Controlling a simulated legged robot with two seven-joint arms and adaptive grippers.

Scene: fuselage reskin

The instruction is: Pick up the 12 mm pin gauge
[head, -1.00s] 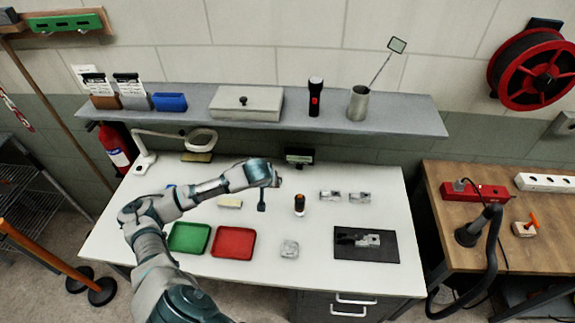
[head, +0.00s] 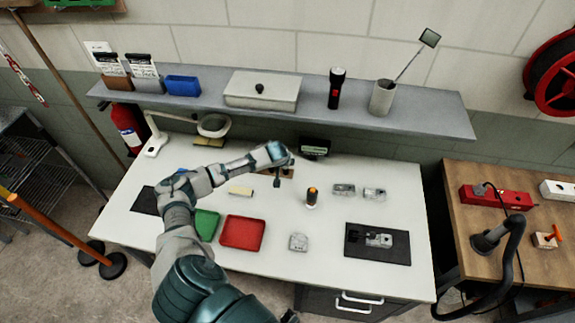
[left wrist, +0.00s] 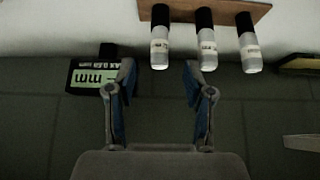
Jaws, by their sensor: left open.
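Three pin gauges with black ends and pale labelled bodies stand in a row at a brown wooden rack (left wrist: 225,10) in the left wrist view: one (left wrist: 160,45), a middle one (left wrist: 207,45) and one at the right (left wrist: 249,45). Their labels are too blurred to read, so I cannot tell which is 12 mm. My left gripper (left wrist: 160,72) is open and empty, its fingers spread below the leftmost pin in the picture. In the head view my left gripper (head: 278,156) is at the back of the bench and largely covers the rack. My right gripper is not in view.
A small digital display (head: 314,147) stands beside the rack, under the overhanging shelf (head: 420,113).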

